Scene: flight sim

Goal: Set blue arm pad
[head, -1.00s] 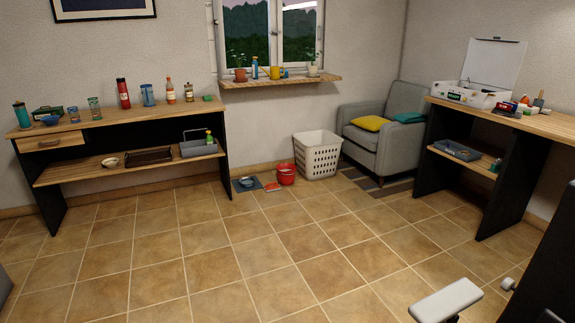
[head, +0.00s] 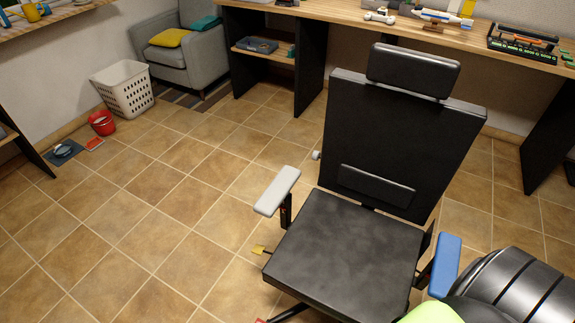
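A black office chair (head: 345,250) stands at the centre right in the head view, facing me. Its blue arm pad (head: 446,265) is on the right-hand armrest and looks lengthwise to the seat. The other arm pad (head: 277,191) is light grey, on the left-hand armrest. A yellow lever tab (head: 258,250) sticks out at the left of the seat. A pale knob (head: 316,155) shows beside the backrest. The lower supports of the chair are partly cut off by the frame. Neither of my grippers is in view.
A dark rounded shape with light bands (head: 510,290) and a yellow-green shape (head: 430,314) lie close at the bottom right; I cannot identify them. A long workbench (head: 350,18) runs behind the chair. Tiled floor (head: 150,220) to the left is clear.

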